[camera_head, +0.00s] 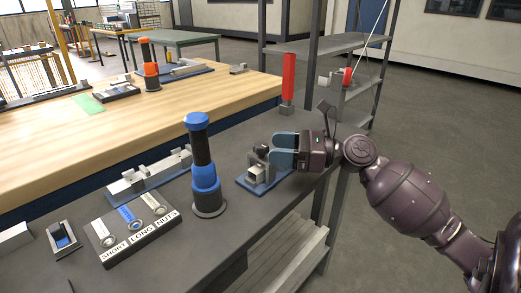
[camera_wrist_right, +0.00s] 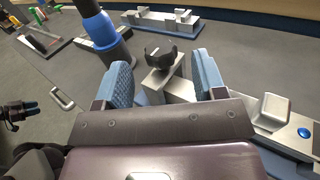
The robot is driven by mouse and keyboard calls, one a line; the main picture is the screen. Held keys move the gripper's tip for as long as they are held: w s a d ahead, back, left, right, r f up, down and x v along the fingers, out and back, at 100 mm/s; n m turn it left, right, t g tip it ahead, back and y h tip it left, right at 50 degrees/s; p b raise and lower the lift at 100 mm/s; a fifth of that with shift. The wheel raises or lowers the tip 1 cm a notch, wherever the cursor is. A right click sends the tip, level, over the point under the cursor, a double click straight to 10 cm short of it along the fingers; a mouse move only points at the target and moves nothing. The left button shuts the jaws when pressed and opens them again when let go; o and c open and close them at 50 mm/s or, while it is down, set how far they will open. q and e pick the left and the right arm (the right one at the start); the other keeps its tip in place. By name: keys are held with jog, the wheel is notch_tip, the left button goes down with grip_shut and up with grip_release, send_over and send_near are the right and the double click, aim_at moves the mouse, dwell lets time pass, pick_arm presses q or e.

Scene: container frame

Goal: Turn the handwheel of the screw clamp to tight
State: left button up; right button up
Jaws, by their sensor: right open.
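The screw clamp (camera_head: 256,172) stands on a small blue base on the grey bench, with a dark handwheel (camera_head: 261,149) on top. In the right wrist view the black, lobed handwheel (camera_wrist_right: 161,54) shows above the grey clamp body (camera_wrist_right: 160,82). My right gripper (camera_head: 279,148) comes in from the right at clamp height. Its two blue fingers are open, one to each side of the clamp in the wrist view, with the handwheel just beyond the fingertips. Contact cannot be made out.
A blue-and-black upright tool (camera_head: 203,165) stands left of the clamp. A labelled tray (camera_head: 133,238) and a grey block fixture (camera_head: 148,175) lie farther left. A red post (camera_head: 288,78) rises behind the gripper. The bench's right edge is close to the clamp.

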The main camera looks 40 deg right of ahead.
aim_at(264, 145)
jog(key=x, duration=0.3)
jog(key=shift+f, duration=0.1)
pick_arm(q)
jog(key=shift+w+d+r, duration=0.15)
jog(key=shift+w+r, duration=0.1)
jog(key=shift+w, duration=0.25)
pick_arm(e)
jog(key=shift+w+a, duration=0.2)
jog(key=shift+a, duration=0.05)
